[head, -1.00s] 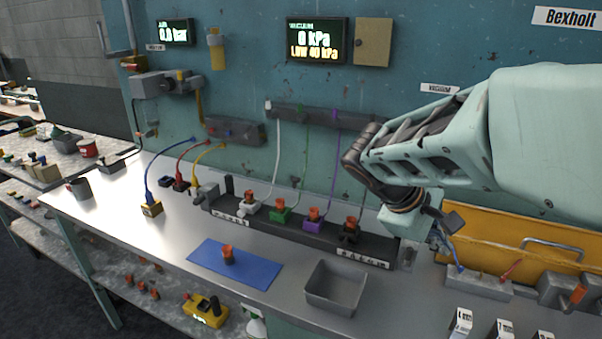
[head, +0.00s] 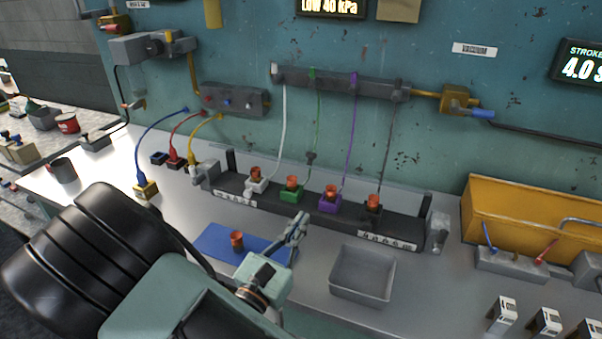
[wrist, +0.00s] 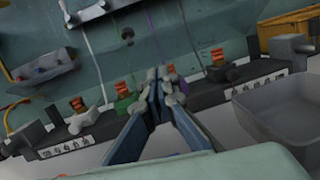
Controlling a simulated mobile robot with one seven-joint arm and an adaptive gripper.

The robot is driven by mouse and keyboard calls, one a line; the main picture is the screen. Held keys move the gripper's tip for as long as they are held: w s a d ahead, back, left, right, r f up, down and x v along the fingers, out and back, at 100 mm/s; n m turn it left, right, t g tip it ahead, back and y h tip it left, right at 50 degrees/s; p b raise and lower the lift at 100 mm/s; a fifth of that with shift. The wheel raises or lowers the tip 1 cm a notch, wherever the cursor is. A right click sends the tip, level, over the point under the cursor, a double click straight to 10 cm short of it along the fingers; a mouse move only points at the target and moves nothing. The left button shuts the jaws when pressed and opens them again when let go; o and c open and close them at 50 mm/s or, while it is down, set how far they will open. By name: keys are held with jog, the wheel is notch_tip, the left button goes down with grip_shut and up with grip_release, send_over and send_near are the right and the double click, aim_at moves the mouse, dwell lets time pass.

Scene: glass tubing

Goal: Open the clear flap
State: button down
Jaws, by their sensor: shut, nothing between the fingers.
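The clear flap (head: 335,172) is a see-through panel along the long dark rack (head: 400,226). A small dark knob (head: 311,157) seems to sit near its upper edge; I cannot tell the flap's exact tilt. The knob also shows in the wrist view (wrist: 127,36). In the rack are white, green, purple and black blocks with orange pieces on top. My gripper (head: 298,222) is shut and empty, in front of the rack and above the blue mat (head: 216,240). In the wrist view the gripper (wrist: 165,82) points toward the rack, between the green and purple blocks.
A grey tray (head: 362,272) stands right of my gripper. An orange piece (head: 237,240) is on the blue mat. A yellow bin (head: 510,215) is at the right. Coloured hoses hang from a wall manifold (head: 335,84) behind the rack. A grey fitting (head: 438,236) stands at the rack's right end.

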jog(key=shift+a+f+n+t+y, duration=0.35)
jog(key=shift+a+n+y, duration=0.15)
jog(key=shift+a, duration=0.15)
jog(key=shift+a+f+n+t+y, duration=0.25)
jog(key=shift+a+f+n+y, duration=0.15)
jog(key=shift+a+n, duration=0.15)
jog(key=shift+w+a, duration=0.15)
jog(key=r+p+x, duration=0.1)
jog(key=r+x, duration=0.2)
jog(key=x, duration=0.9)
